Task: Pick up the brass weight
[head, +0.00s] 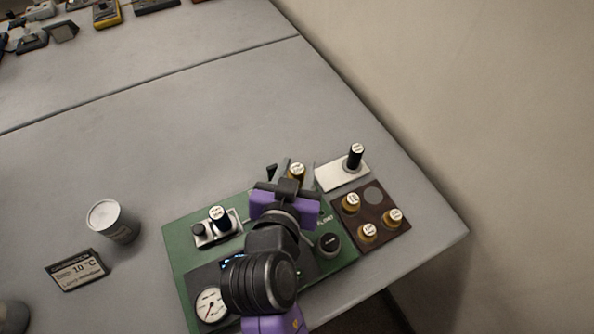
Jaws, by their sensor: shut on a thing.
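My gripper (293,180) is over the back edge of the green panel. It is shut on a brass weight (297,172) with a pale round top, which shows between the fingers. The lower part of this weight is hidden by my gripper. A dark brown holder (393,228) to the right carries three more brass weights: one at its back left (351,203), one at its front (368,233) and one at its right (393,217). The round place at its back right is empty.
The green panel (180,250) bears a dial gauge (211,306), a black knob (330,243) and a small fitting (219,221). A white plate with a black post (355,157) stands behind the holder.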

